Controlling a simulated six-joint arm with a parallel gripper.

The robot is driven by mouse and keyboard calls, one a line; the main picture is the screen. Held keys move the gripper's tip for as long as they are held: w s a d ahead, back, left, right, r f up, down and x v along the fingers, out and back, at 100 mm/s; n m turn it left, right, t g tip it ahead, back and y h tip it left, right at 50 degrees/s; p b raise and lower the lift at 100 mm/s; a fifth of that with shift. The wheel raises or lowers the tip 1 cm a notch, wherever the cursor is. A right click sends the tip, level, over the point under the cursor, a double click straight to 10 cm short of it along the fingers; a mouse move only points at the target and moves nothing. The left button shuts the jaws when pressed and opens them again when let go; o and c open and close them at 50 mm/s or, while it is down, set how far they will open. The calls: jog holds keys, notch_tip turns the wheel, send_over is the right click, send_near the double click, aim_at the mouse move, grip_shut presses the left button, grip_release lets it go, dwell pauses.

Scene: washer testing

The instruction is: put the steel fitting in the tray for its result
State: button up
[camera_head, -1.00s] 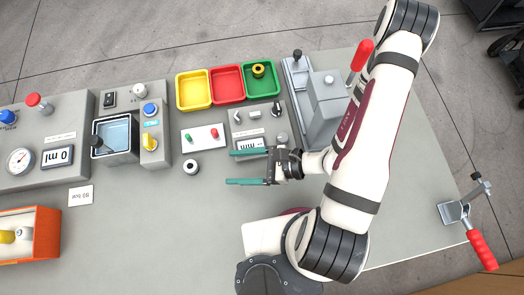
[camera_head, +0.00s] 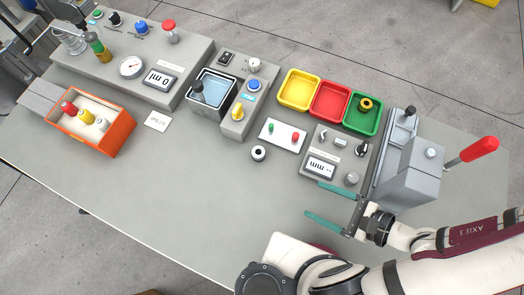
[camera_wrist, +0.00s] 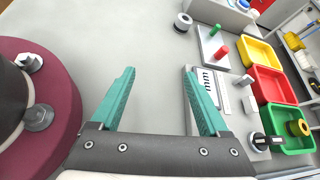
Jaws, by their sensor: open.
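The steel fitting (camera_head: 258,153) is a short silver ring with a dark bore, on the bare grey table; it also shows at the top of the wrist view (camera_wrist: 183,22). My gripper (camera_head: 314,202) is open and empty over the table, apart from the fitting, to its lower right. Its two teal fingers also show in the wrist view (camera_wrist: 164,100). A yellow tray (camera_head: 283,92), a red tray (camera_head: 314,104) and a green tray (camera_head: 351,120) stand in a row behind. A brass ring (camera_head: 366,104) lies in the green tray; the yellow and red trays look empty.
A white plate (camera_head: 270,138) with a green and a red button lies between fitting and trays. The gauge (camera_head: 320,168) reading "mm" is beside my gripper. A water tank (camera_head: 204,107), orange box (camera_head: 113,140) and lever press (camera_head: 408,180) stand around. The front table is clear.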

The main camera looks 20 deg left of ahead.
jog(key=n, duration=0.1)
jog(key=r+n+h, duration=0.1)
jog(key=n, duration=0.1)
jog(key=shift+w+d+g, duration=0.1)
jog(key=shift+w+g, duration=0.05)
jog(key=shift+g, duration=0.25)
jog(key=w+a+r+n+g+h, duration=0.1)
jog(key=w+a+r+n+g, duration=0.1)
jog(key=w+a+r+n, duration=0.35)
notch_tip(320, 180, up, 6)
jog(key=n+h, duration=1)
jog(key=n, duration=2.3)
send_over(258, 150)
jog(key=shift+m+t, duration=0.25)
jog(key=shift+t, duration=0.15)
jog(key=f, duration=1.4)
jog(key=shift+s+d+f, duration=0.15)
jog(key=shift+s+f, duration=0.25)
grip_shut()
